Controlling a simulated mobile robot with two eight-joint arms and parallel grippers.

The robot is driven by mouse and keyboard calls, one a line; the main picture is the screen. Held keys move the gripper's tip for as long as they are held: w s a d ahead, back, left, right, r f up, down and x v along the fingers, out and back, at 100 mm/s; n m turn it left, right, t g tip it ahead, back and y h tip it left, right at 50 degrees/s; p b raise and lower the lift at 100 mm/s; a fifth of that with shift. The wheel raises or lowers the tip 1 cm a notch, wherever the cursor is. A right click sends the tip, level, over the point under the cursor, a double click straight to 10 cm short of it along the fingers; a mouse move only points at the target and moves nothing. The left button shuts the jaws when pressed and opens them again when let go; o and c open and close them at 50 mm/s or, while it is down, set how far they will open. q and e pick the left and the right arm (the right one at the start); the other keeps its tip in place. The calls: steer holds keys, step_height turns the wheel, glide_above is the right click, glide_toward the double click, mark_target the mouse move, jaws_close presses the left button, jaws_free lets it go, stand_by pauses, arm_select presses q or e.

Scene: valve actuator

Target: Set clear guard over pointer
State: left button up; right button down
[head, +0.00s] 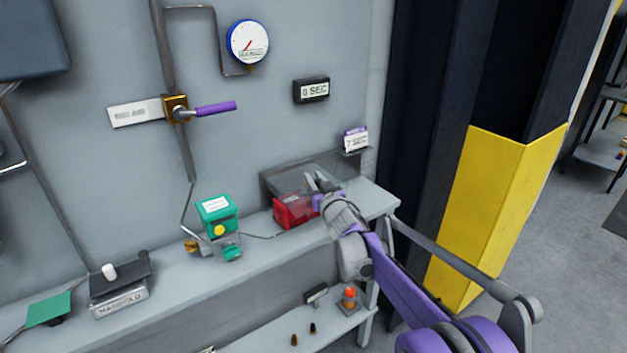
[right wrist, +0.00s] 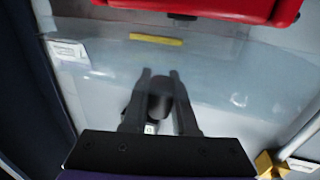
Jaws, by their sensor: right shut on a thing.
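My right gripper (head: 322,182) is over the right part of the bench, shut on the clear guard (head: 290,185), a see-through smoky panel. In the right wrist view, the fingers (right wrist: 160,76) close around a dark knob (right wrist: 159,98), and the clear guard (right wrist: 230,65) spreads around them. A red housing (head: 292,211) sits on the bench just below and left of the gripper; it also shows at the top of the right wrist view (right wrist: 210,8). A yellow bar (right wrist: 157,39) shows near it; I cannot tell whether it is the pointer. My left gripper is not in view.
A green box (head: 216,208) with a yellow knob stands left on the bench (head: 170,277). A manifold block (head: 120,297) is farther left. A gauge (head: 248,41), a purple-handled valve (head: 215,108) and a "0 SEC" display (head: 311,90) are on the wall. A yellow-black column (head: 490,210) stands right.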

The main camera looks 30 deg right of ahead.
steer(key=shift+a, duration=0.15)
steer(key=shift+f, duration=0.1)
steer(key=c, duration=1)
jaws_free()
steer(key=shift+c, duration=0.2)
steer(key=o, duration=0.3)
steer(key=shift+a, duration=0.15)
steer(key=shift+o, duration=0.2)
steer(key=shift+s, duration=0.25)
steer(key=s+a, duration=0.1)
steer(key=s, duration=0.9)
steer(key=shift+a+b, duration=0.3)
steer(key=shift+a, duration=0.1)
steer(key=shift+s, duration=0.1)
